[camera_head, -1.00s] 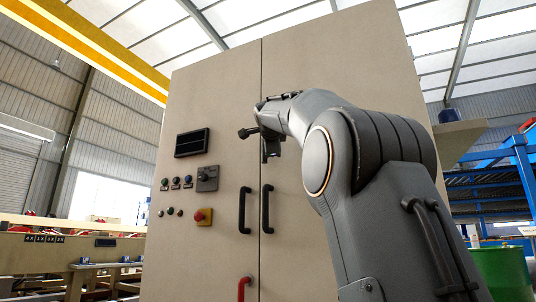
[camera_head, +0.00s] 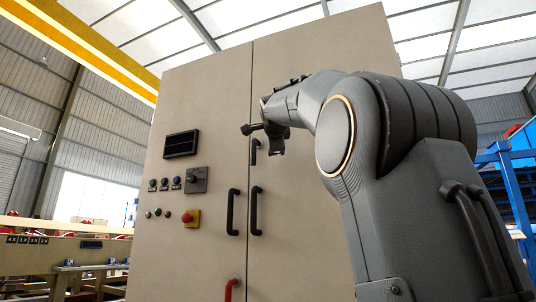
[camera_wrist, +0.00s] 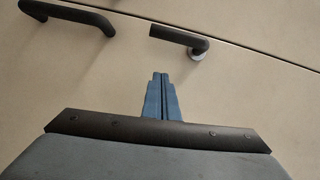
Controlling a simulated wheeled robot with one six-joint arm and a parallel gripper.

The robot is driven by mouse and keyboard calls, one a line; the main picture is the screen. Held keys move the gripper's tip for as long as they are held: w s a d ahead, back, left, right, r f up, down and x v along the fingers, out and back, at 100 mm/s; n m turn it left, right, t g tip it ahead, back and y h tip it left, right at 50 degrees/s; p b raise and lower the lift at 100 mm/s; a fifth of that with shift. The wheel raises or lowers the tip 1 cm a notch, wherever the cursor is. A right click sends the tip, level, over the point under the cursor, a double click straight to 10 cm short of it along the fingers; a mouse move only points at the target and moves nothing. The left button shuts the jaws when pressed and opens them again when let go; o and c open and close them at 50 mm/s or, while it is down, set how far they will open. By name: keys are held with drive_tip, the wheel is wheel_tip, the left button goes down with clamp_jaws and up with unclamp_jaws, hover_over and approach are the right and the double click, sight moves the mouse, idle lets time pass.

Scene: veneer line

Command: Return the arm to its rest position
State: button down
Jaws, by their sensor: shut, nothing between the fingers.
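My arm reaches up in front of a tall beige cabinet (camera_head: 300,220) in the head view, with its end before the upper part of the doors. My gripper (camera_wrist: 160,76) shows in the wrist view as two blue-grey fingers, shut together and empty. Plain beige panel fills the background around the fingertips. A dark door handle (camera_wrist: 180,38) lies above and slightly right of them in the picture, with a gap between. Another dark handle (camera_wrist: 75,14) is at the upper left.
The cabinet carries a dark display (camera_head: 181,144), a rotary switch (camera_head: 196,180), several small buttons and a red stop button (camera_head: 190,218) on yellow. A red handle (camera_head: 231,288) sits low. Blue steel framing (camera_head: 511,180) stands at right, a low machine line (camera_head: 60,253) at left.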

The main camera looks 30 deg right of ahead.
drive_tip(key=v, duration=0.7)
drive_tip(key=shift+a+f, duration=0.15)
drive_tip(key=shift+a, duration=0.1)
drive_tip(key=shift+w, duration=0.1)
